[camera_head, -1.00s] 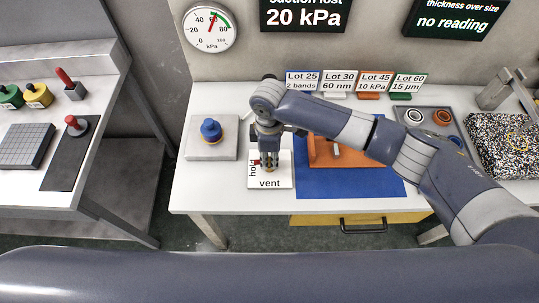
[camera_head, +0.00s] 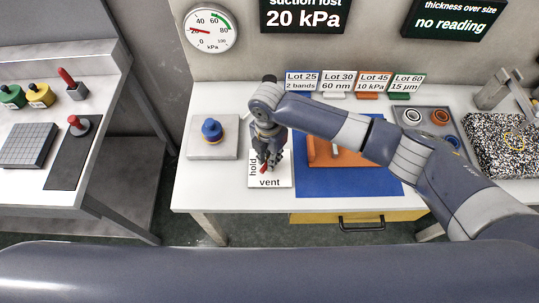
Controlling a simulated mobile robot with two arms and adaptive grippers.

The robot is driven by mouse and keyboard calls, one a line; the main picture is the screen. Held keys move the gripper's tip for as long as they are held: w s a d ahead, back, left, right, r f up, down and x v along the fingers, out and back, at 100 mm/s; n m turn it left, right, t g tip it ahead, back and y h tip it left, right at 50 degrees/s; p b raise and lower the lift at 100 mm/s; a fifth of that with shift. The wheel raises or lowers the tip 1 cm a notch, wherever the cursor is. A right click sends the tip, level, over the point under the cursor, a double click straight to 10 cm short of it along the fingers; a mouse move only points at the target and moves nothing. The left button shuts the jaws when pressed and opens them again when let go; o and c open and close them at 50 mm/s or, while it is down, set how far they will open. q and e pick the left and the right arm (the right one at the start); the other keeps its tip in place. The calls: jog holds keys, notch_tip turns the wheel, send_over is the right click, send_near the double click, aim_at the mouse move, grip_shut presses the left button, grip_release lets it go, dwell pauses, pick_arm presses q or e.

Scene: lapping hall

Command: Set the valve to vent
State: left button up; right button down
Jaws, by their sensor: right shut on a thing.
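The valve's white plate (camera_head: 284,183) lies on the table, with "hold" along its left side and "vent" along its front edge. The valve's red lever (camera_head: 264,169) shows under my right gripper (camera_head: 267,158) and points toward the "vent" word. My right gripper reaches down over the plate and is shut on the lever; the valve body is mostly hidden by it. The round gauge (camera_head: 211,27) on the wall has its red needle pointing left, near 20 kPa. My left gripper is out of view.
A grey block with a blue-topped knob (camera_head: 211,130) stands left of the plate. A blue mat (camera_head: 345,183) with an orange tray (camera_head: 325,158) lies to the right, partly under my right arm. Lot cards (camera_head: 338,82) stand behind. A black sign (camera_head: 305,14) reads 20 kPa.

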jog(key=n, duration=0.5)
jog(key=shift+n, duration=0.4)
dwell(0.4)
jog(key=c, duration=1.4)
grip_release()
jog(key=shift+c, duration=0.2)
notch_tip(320, 180, up, 12)
jog(key=shift+a, duration=0.15)
jog(key=shift+s, duration=0.1)
